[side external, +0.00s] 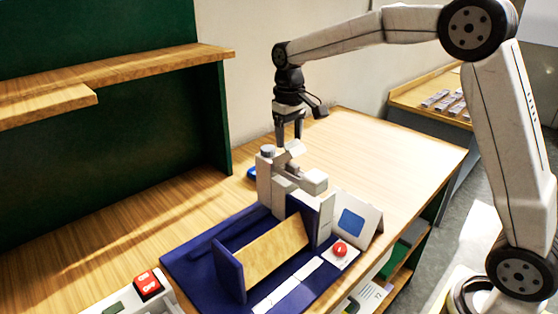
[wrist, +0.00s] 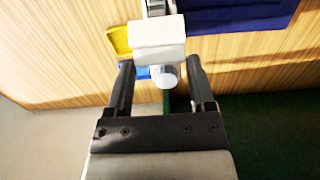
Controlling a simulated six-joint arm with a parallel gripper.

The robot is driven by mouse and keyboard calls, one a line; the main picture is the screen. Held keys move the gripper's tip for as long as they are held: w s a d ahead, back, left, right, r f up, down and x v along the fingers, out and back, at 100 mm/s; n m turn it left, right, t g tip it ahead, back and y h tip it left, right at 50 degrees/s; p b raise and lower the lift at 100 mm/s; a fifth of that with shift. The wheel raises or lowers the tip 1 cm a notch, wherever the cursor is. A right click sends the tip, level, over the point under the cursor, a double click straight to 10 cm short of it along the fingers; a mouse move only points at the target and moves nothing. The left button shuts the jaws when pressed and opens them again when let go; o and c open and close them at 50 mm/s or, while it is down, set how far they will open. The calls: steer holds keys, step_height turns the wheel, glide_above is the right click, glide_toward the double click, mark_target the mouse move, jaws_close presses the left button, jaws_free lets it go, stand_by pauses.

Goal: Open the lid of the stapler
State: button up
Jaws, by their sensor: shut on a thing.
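A pale grey and white device (side external: 281,184) stands at the far end of a dark blue base; I cannot tell for certain whether it is the stapler. My gripper (side external: 290,144) points down at its top, by a tilted whitish piece (side external: 292,150). In the wrist view my gripper (wrist: 158,73) has its fingers on either side of a white block (wrist: 157,33) with a short pale cylinder (wrist: 168,76) below it. The fingers are shut on the block, though their contact points are partly hidden. A small blue object (side external: 251,173) lies beside the device, partly hidden.
The dark blue base (side external: 190,262) carries a wooden board (side external: 262,256). A red button (side external: 340,249) and a card with a blue square (side external: 352,221) stand to its right. A red switch (side external: 147,284) is at front left. The table's far right is clear.

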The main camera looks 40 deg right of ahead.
steer(key=shift+w, duration=0.15)
steer(key=shift+w+r+g, duration=0.15)
steer(key=shift+w+g, duration=0.15)
steer(key=shift+w, duration=0.35)
steer(key=shift+w+g, duration=0.4)
steer(key=shift+w, duration=0.05)
steer(key=shift+r, duration=0.1)
steer(key=shift+w, duration=0.1)
steer(key=shift+w+g, duration=0.3)
steer(key=shift+w, duration=0.2)
stand_by(0.5)
